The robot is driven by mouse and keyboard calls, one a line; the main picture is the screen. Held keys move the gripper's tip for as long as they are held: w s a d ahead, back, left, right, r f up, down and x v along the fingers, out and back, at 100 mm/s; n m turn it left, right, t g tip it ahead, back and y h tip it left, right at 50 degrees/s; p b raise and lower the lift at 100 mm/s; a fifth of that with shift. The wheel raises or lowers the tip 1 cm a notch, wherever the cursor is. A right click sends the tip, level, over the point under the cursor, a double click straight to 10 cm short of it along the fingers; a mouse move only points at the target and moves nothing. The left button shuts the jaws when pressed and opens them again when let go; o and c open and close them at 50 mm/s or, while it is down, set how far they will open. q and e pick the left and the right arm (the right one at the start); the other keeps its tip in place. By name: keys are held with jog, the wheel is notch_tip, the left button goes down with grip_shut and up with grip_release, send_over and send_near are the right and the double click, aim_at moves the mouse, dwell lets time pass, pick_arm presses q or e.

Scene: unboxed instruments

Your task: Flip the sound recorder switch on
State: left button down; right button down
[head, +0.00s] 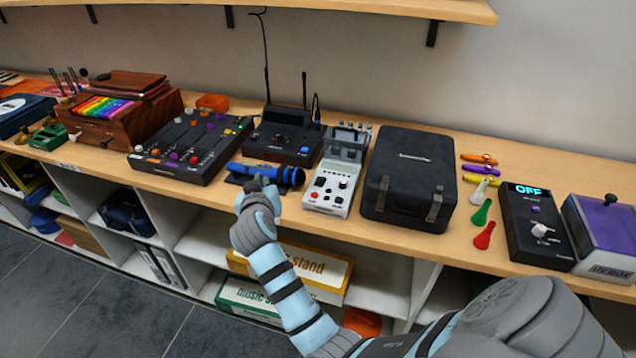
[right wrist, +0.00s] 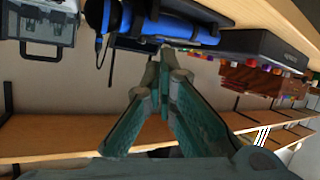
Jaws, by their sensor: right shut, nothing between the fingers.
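A grey-and-white device (head: 331,184) with a raised upper part, knobs and red buttons stands on the shelf top and looks like the sound recorder. I cannot make out its switch or whether it is on. Part of it shows in the right wrist view (right wrist: 40,28), at the upper left. My right gripper (head: 259,184) is shut and empty. It is to the left of this device, at the front edge by a blue-and-black cylinder (head: 274,174). In the right wrist view its fingertips (right wrist: 162,54) are close to the cylinder; contact cannot be told. My left gripper is not in view.
A black mixer (head: 190,148) and a black box with antennas (head: 284,138) stand left of the device. A black case (head: 409,178) is close on its right. Farther right is a black box reading OFF (head: 535,226). Floor space in front is clear.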

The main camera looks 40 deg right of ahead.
jog(key=s+d+r+m+g+h, duration=0.3)
jog(key=s+d+r+m+h, duration=0.1)
jog(key=s+d+m, duration=0.2)
jog(key=shift+s+d+r+m+g, duration=0.4)
jog(key=shift+s+m, duration=0.2)
jog(key=shift+s, duration=0.6)
jog(key=shift+w, duration=0.1)
send_over(320, 180)
jog(key=s+a, duration=0.1)
jog(key=s, duration=0.1)
jog(key=f, duration=0.3)
jog(key=shift+w+a+f, duration=0.1)
jog(key=shift+w+f, duration=0.15)
jog(key=shift+f, duration=0.1)
jog(key=f, duration=0.3)
jog(key=shift+s+a, duration=0.15)
jog(key=shift+a, duration=0.1)
jog(key=shift+a+f, duration=0.15)
jog(key=shift+f, duration=0.3)
